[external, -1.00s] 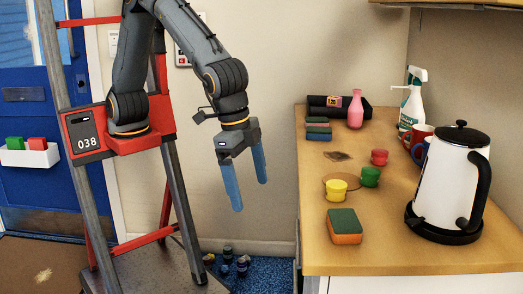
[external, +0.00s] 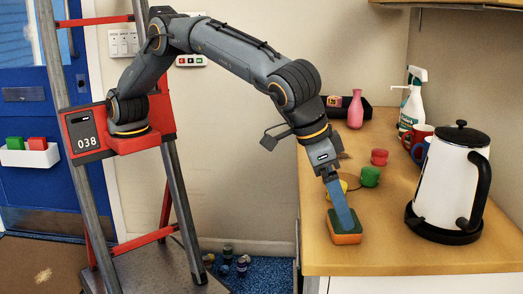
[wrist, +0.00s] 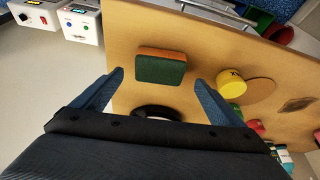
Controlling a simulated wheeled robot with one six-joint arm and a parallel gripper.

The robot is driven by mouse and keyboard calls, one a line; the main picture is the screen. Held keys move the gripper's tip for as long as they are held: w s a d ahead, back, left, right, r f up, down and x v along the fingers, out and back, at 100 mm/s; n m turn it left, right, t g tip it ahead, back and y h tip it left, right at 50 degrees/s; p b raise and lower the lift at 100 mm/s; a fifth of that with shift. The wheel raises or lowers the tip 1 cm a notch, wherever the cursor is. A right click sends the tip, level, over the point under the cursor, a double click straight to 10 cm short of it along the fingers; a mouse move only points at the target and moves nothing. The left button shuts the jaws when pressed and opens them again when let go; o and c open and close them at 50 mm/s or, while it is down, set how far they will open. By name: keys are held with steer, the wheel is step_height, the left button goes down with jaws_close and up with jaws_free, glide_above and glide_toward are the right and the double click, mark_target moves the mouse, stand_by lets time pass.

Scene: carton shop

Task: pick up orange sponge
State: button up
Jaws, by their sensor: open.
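The orange sponge (external: 347,239) has a green top layer and lies flat near the front left of the wooden counter. In the wrist view the sponge (wrist: 161,68) shows its green face and an orange side, and it appears between the two blue fingertips. My gripper (external: 346,222) is open and points down over the sponge, with one finger overlapping it in the external view. In the wrist view my gripper (wrist: 158,76) has its fingers wide apart with nothing held. I cannot tell whether the fingers touch the sponge.
A yellow cup (wrist: 232,82) stands beside the sponge. A green cup (external: 369,177) and a red cup (external: 379,157) stand farther back. A white kettle (external: 447,185) on a black base is to the right. A pink vase (external: 355,110) and spray bottle (external: 412,104) are at the back.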

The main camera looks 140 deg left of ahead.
mark_target(353, 236)
steer(key=shift+d+p+x, duration=0.15)
steer(key=shift+p+x, duration=0.15)
steer(key=shift+x, duration=0.9)
steer(key=shift+d+p+x, duration=0.15)
steer(key=shift+p+x, duration=0.15)
steer(key=shift+x, duration=0.9)
steer(key=shift+s+f, duration=0.1)
steer(key=shift+s, duration=0.05)
steer(key=c, duration=1.1)
